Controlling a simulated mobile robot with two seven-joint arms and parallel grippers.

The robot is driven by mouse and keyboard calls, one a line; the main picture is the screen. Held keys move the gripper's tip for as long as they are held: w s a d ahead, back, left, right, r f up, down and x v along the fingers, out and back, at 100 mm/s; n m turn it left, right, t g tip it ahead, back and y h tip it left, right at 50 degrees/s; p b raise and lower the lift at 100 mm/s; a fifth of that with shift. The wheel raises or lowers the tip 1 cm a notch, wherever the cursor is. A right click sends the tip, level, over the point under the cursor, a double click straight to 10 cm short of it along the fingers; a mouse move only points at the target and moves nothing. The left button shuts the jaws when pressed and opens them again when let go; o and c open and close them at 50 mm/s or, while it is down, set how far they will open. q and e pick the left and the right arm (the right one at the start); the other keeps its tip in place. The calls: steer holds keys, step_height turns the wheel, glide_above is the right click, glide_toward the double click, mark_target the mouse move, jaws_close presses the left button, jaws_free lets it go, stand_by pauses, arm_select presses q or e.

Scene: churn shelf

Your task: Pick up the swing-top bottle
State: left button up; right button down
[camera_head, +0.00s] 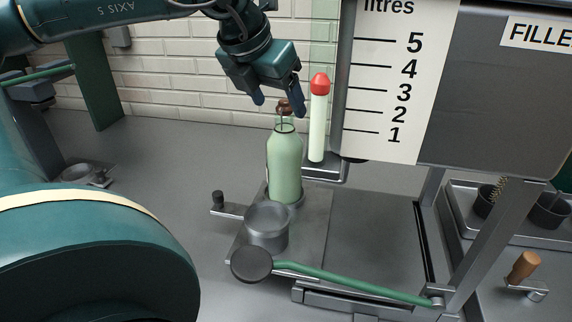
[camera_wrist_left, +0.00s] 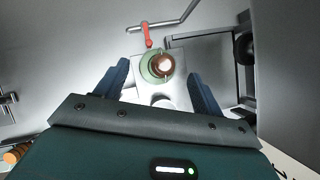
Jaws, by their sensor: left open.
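The swing-top bottle (camera_head: 285,165) is pale green with a brown stopper and a wire bail. It stands upright on a grey metal plate, behind a small metal cup (camera_head: 267,227). My left gripper (camera_head: 278,106) is open, with its fingers pointing down at about the height of the stopper. In the left wrist view the bottle (camera_wrist_left: 157,67) is seen from above, its brown stopper lying beyond and between the two open fingertips (camera_wrist_left: 158,72). Nothing is between the fingers that I can see as held. My right gripper is not in view.
A pale tube with a red cap (camera_head: 319,120) stands just right of the bottle. Further right is a large dark panel with a litre scale (camera_head: 390,90). A green-handled lever (camera_head: 350,283) crosses the front. A white brick wall (camera_head: 180,70) stands behind.

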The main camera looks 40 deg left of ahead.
mark_target(285, 159)
arm_select(q)
steer(key=shift+p+x, duration=0.5)
steer(key=shift+x, duration=2.6)
steer(key=shift+d, duration=0.15)
steer(key=shift+c, duration=0.6)
